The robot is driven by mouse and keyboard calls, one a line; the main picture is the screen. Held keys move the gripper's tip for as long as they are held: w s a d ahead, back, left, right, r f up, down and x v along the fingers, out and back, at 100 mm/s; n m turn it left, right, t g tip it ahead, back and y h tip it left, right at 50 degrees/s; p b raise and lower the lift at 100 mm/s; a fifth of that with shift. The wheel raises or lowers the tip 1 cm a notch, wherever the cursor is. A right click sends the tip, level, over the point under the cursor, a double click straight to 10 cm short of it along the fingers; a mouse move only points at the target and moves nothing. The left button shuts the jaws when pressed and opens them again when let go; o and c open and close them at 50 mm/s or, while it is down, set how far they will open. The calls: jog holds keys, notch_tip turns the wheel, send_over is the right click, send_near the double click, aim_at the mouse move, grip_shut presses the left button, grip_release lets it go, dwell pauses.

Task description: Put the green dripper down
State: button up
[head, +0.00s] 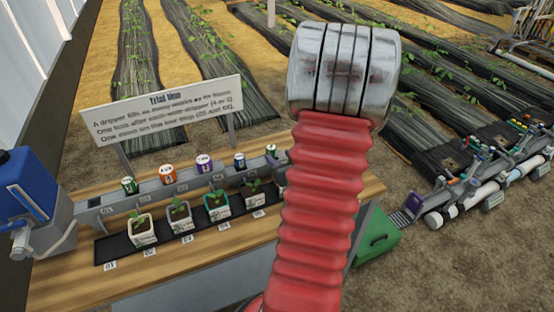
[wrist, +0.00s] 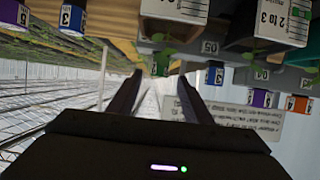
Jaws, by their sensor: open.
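My gripper (wrist: 160,92) is open in the wrist view, its two dark fingers apart. A small green thing (wrist: 160,66), which looks like a green dripper, shows between and just beyond the fingertips; I cannot tell whether they touch it. In the head view a green dripper (head: 130,185) stands at the left end of the grey rail (head: 150,187). Another dripper (head: 271,151) with a dark green top stands further right, beside my arm. I cannot tell which of these shows between my fingers. My red arm hides the gripper in the head view.
Red-orange (head: 168,174), purple (head: 204,164) and blue (head: 240,160) drippers stand along the rail. Several potted seedlings stand on a black tray (head: 110,250) before it. A sign (head: 165,110) rises behind. A blue-and-grey unit (head: 35,200) is at left, a green box (head: 377,238) at right.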

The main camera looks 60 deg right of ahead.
jog(key=shift+w+a+r, duration=0.25)
jog(key=shift+w+r, duration=0.05)
jog(key=shift+w, duration=0.15)
jog(key=w+a+r+n+g+y, duration=0.1)
jog(key=w+a+r+g, duration=0.1)
jog(key=w+a+r, duration=0.5)
jog(key=a+r+n+g+y, duration=0.15)
jog(key=a+r, duration=0.25)
jog(key=a, duration=0.7)
jog(key=s+a+r+n+g+y, duration=0.1)
jog(key=s+a, duration=0.5)
jog(key=a, duration=0.6)
jog(key=s+a+r+n+g+y, duration=0.1)
jog(key=s+a, duration=0.5)
jog(key=a, duration=0.7)
notch_tip(320, 180, up, 4)
jog(key=shift+a+f+n+y, duration=0.2)
jog(key=shift+n+y, duration=0.65)
jog(key=shift+y, duration=0.4)
jog(key=shift+s+d+g, duration=0.1)
jog(key=shift+s+g, duration=0.05)
jog(key=shift+g, duration=0.1)
